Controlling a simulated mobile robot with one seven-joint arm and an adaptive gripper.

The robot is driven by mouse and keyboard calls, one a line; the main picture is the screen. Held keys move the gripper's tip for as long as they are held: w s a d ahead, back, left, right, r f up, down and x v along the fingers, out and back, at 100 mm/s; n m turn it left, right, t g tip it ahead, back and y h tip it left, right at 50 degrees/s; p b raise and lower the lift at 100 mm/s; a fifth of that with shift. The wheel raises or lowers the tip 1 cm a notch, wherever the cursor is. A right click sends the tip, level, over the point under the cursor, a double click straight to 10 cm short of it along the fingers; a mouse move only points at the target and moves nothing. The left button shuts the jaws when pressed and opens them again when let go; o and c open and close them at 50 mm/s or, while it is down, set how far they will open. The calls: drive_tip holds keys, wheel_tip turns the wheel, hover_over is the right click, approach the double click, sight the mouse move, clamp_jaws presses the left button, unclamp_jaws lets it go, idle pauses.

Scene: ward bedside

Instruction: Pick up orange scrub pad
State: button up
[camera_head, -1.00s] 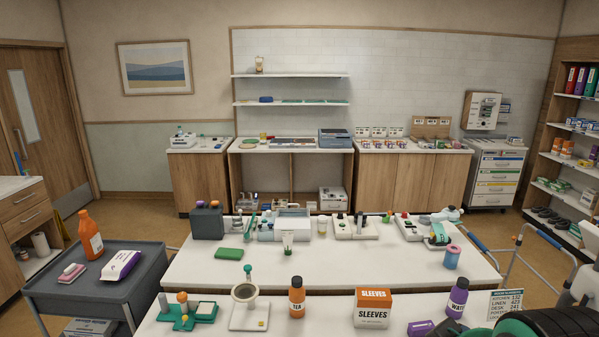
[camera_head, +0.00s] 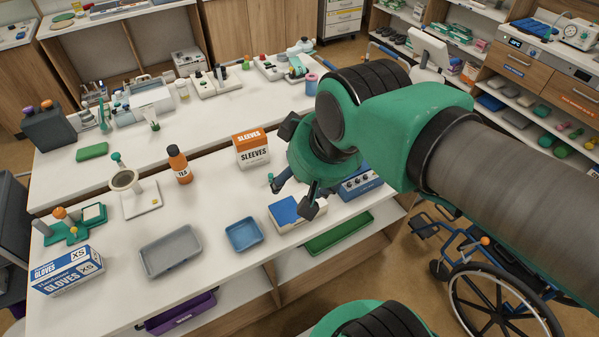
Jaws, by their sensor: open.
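I cannot make out an orange scrub pad in the present view. My gripper (camera_head: 298,168) is open, with its dark fingertips spread and nothing seen between them. It is over the right part of the near white table (camera_head: 215,205), and its arm comes in from the right. A green pad (camera_head: 92,151) lies on the white table behind, far to the left of my gripper. My gripper and arm hide part of the near table's right end.
A sleeves box (camera_head: 252,151), tea bottle (camera_head: 179,165), grey tray (camera_head: 171,250), blue tray (camera_head: 243,235) and gloves box (camera_head: 66,272) stand on the near table. A blue-and-white item (camera_head: 291,212) lies below my gripper. A wheelchair (camera_head: 500,290) stands at the lower right.

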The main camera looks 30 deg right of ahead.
drive_tip(key=w+d+f+g+b, duration=0.1)
drive_tip(key=w+d+f, duration=0.35)
drive_tip(key=w, duration=0.55)
drive_tip(key=w+d+f, duration=0.4)
drive_tip(key=w+f, duration=0.2)
drive_tip(key=w, duration=0.4)
drive_tip(key=w+d+f, duration=0.5)
drive_tip(key=d+f, duration=0.1)
drive_tip(key=f, duration=0.4)
drive_tip(key=w+d+f+g+b, duration=0.1)
drive_tip(key=w+d+f, duration=0.5)
drive_tip(key=f, duration=0.4)
drive_tip(key=shift+d+n, duration=0.4)
drive_tip(key=shift+d, duration=0.05)
drive_tip(key=shift+f, duration=0.1)
drive_tip(key=shift+b+x, duration=0.75)
drive_tip(key=shift+x, duration=3.45)
drive_tip(key=shift+a, duration=0.15)
